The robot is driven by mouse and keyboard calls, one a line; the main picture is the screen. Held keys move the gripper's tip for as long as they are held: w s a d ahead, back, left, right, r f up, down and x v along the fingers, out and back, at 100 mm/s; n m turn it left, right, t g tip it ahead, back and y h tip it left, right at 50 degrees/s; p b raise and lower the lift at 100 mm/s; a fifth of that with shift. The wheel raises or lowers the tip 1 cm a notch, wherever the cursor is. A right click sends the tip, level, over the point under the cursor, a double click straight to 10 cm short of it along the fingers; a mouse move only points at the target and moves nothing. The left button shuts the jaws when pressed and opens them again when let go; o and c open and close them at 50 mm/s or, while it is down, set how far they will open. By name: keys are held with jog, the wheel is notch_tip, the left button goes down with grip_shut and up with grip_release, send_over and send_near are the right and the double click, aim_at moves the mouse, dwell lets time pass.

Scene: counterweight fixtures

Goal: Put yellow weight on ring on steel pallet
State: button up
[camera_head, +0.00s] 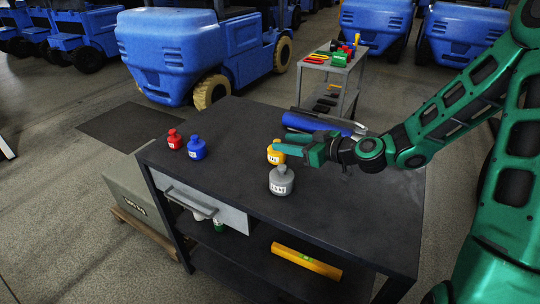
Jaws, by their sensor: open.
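The yellow weight (276,156) stands on the dark workbench top, just behind the grey weight (281,182). My gripper (287,147) is open and reaches in from the right at the yellow weight. Its green fingers overlap the weight's upper part in the picture; I cannot tell whether they touch it. I cannot make out a ring or a steel pallet on the bench.
A red weight (175,140) and a blue weight (197,149) stand at the left of the bench (330,225). A blue cylinder (308,122) lies behind my gripper. A grey box (135,200) sits on a wooden pallet at left. The front bench top is clear.

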jog(key=shift+x, duration=4.1)
jog(key=shift+s+f, duration=0.1)
grip_shut()
